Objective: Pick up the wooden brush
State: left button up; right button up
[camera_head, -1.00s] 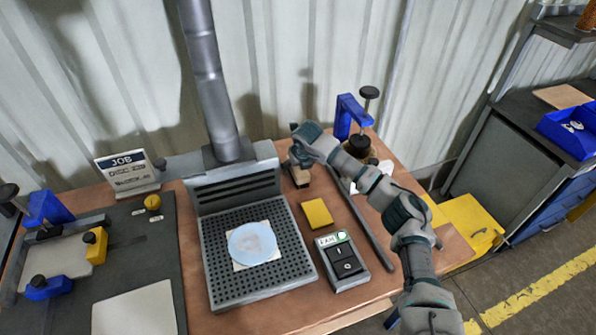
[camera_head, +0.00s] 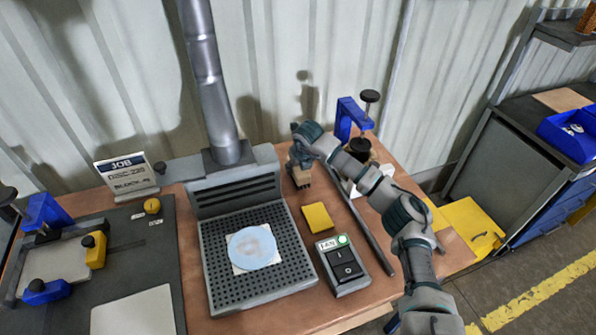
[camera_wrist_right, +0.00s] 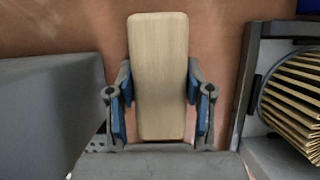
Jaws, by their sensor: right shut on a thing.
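The wooden brush shows in the right wrist view as a pale wooden block (camera_wrist_right: 158,75), upright in the picture between the two fingers. My right gripper (camera_wrist_right: 160,105) is shut on it, with a blue-padded finger on each side. In the head view my right gripper (camera_head: 299,172) is beside the right side of the grey extraction unit, above the wooden table. Little of the brush (camera_head: 303,184) shows there below the gripper, and I cannot tell how far it is off the table. My left gripper is not in view.
The grey perforated extraction unit (camera_head: 219,270) stands left of my gripper. A yellow block (camera_head: 317,217) and the fan switch box (camera_head: 343,262) lie in front. A blue clamp (camera_head: 346,120) stands behind right. A pleated cartridge (camera_wrist_right: 295,100) shows in the wrist view.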

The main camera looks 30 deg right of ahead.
aim_at(298, 168)
jog(key=v, duration=0.3)
jog(key=shift+w+r+p, duration=0.2)
jog(key=shift+w+p, duration=0.1)
jog(key=shift+w, duration=0.05)
jog(key=shift+s+a, duration=0.3)
jog(key=shift+s, duration=0.6)
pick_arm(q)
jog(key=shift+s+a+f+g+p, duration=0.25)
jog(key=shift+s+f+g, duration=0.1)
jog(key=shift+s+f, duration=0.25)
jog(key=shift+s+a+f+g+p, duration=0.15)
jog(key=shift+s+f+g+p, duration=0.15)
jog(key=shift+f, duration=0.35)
pick_arm(e)
jog(key=s+a, duration=0.2)
jog(key=s, duration=0.2)
jog(key=s+a, duration=0.2)
jog(key=s, duration=0.2)
jog(key=s+a+r, duration=0.1)
jog(key=s+a, duration=0.1)
jog(key=s, duration=0.2)
jog(key=shift+s, duration=0.2)
